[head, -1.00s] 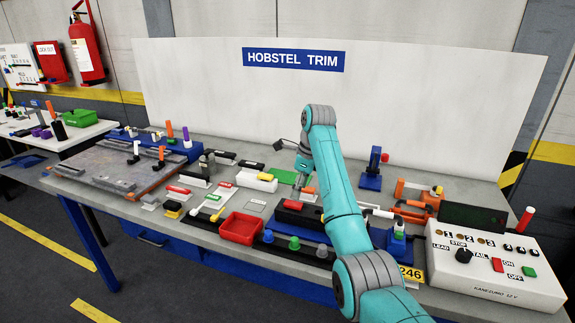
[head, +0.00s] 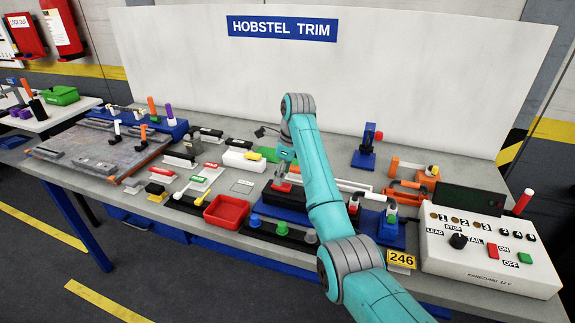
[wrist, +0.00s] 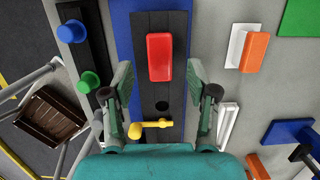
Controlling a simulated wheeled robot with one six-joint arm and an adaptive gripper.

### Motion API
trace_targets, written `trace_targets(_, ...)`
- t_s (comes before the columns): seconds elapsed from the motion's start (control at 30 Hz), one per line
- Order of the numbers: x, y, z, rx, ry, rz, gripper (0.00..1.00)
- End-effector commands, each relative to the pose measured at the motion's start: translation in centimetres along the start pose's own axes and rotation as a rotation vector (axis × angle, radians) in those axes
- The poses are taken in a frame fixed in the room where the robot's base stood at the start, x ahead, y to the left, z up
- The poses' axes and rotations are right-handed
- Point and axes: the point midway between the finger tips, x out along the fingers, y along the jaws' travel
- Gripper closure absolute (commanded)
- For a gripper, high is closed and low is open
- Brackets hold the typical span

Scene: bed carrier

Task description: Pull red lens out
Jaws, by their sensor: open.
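The red lens (wrist: 159,57) is a rounded red block on a dark strip (wrist: 146,25) over a blue base (wrist: 124,35) in the wrist view. My gripper (wrist: 159,74) is open, with one finger on either side of the strip. A round hole and a yellow lever (wrist: 152,125) sit on the strip between the fingers. In the head view my gripper (head: 285,168) points down over the strip, and the red lens (head: 281,187) shows just below it, partly hidden.
A strip with blue and green knobs (wrist: 84,70) lies at left in the wrist view, and an orange block (wrist: 254,52) at right. In the head view a red tray (head: 226,211) stands left of my arm, and a white control box (head: 490,250) stands right.

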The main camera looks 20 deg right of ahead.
Motion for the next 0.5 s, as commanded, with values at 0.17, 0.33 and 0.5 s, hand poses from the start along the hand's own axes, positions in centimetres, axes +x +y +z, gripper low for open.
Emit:
trace_targets(0.17,1.6,0.3,-0.2,0.001,0.001,0.001,0.42)
trace_targets(0.33,2.6,-0.1,-1.0,0.001,0.000,0.000,0.42)
trace_targets(0.5,3.2,-0.2,-1.4,0.000,0.000,0.000,0.42)
